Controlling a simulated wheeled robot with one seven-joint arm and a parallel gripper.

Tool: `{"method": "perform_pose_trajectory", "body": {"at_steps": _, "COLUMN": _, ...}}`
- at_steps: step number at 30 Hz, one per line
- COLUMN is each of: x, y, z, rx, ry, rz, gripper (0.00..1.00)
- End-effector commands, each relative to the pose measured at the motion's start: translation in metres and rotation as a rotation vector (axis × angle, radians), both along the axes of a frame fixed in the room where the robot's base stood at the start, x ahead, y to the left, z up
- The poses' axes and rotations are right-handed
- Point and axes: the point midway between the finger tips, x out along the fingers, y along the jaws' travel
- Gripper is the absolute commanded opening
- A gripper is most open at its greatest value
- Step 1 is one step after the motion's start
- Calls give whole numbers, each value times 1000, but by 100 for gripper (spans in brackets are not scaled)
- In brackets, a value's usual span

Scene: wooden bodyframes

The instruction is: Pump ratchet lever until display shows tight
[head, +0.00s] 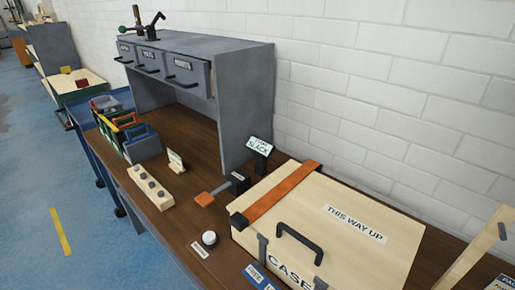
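The ratchet (239,183) is a small dark block on the wooden bench, left of the wooden case (345,222). Its lever seems to be the orange-brown paddle (206,199) reaching out low to the left. The display (259,145) is a small tilted sign on a dark stand behind the ratchet, and it reads SLACK. An orange strap (284,191) runs across the case lid, with a dark piece at its near end. My gripper is not in this view.
A white round button (209,238) stands on the bench in front of the case. A wooden block with dark knobs (150,187) and colored bins (124,128) lie left. A grey drawer unit (246,105) stands behind. A pale wooden piece (480,249) rises at right.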

Motion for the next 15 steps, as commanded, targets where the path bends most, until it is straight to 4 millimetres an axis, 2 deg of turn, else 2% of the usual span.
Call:
{"method": "perform_pose_trajectory", "body": {"at_steps": 2, "x": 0, "y": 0, "z": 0, "rx": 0, "ry": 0, "rz": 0, "gripper": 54}}
{"method": "perform_pose_trajectory", "body": {"at_steps": 10, "x": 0, "y": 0, "z": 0, "rx": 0, "ry": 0, "rz": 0, "gripper": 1}}
{"method": "perform_pose_trajectory", "body": {"at_steps": 15, "x": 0, "y": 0, "z": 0, "rx": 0, "ry": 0, "rz": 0, "gripper": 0}}
